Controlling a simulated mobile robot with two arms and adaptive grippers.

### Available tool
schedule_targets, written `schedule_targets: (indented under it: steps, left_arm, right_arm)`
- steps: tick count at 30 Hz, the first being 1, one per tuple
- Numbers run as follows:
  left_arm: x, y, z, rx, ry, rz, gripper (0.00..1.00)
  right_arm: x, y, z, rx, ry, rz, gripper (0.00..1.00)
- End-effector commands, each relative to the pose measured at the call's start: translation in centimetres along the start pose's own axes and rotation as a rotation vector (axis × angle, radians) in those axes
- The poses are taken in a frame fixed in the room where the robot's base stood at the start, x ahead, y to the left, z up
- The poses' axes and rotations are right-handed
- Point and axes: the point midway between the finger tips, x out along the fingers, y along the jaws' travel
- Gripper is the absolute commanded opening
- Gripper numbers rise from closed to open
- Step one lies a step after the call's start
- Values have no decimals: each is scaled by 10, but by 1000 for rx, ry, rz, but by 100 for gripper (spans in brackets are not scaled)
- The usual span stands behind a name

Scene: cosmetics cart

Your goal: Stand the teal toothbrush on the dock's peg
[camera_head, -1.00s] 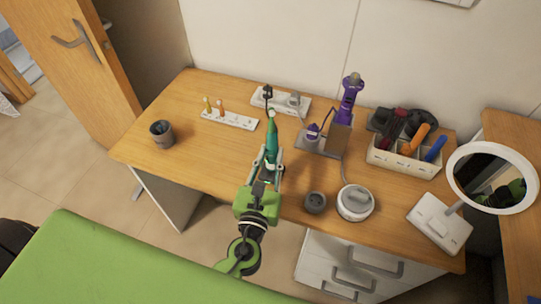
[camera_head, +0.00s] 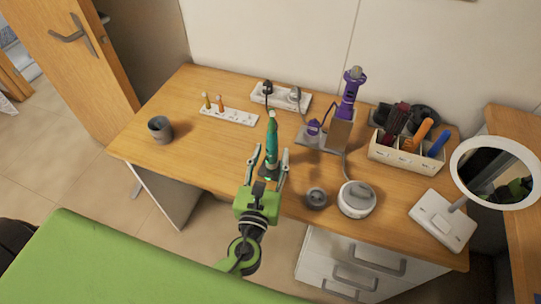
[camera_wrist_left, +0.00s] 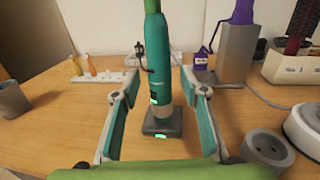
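The teal toothbrush (camera_head: 272,142) stands upright on a small dark dock (camera_head: 267,177) near the front middle of the desk. In the left wrist view the toothbrush (camera_wrist_left: 157,55) rises from the dock (camera_wrist_left: 165,124), and green lights glow on both. Its base meets the dock's top; the peg itself is hidden. My left gripper (camera_head: 270,158) is open on the near side of the toothbrush. In the left wrist view its fingers stand apart to the left and right of the toothbrush, with visible gaps. My right gripper is not in view.
A round grey object (camera_head: 316,198) and a white round device (camera_head: 356,199) sit to the dock's right. A purple device on a grey stand (camera_head: 337,133), a cream organizer (camera_head: 405,157) and a white toothbrush rack (camera_head: 229,116) stand farther back. A grey cup (camera_head: 160,129) is at left.

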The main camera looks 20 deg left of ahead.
Motion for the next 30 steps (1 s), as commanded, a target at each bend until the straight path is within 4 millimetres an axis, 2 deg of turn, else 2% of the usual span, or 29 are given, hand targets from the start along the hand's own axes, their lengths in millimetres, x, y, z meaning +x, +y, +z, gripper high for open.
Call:
schedule_targets:
  steps: [8,11,22,25,30]
  left_arm:
    - [-5,0,-1,1,2,0,40]
    - [-18,0,-2,2,4,-1,40]
    - [-95,0,-1,1,3,-3,40]
    - [-108,0,-1,2,3,-2,40]
    - [-120,0,0,0,0,-1,40]
  right_arm:
    - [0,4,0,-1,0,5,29]
    - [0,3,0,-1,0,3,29]
    - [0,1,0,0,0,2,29]
    - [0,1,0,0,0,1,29]
    - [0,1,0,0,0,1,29]
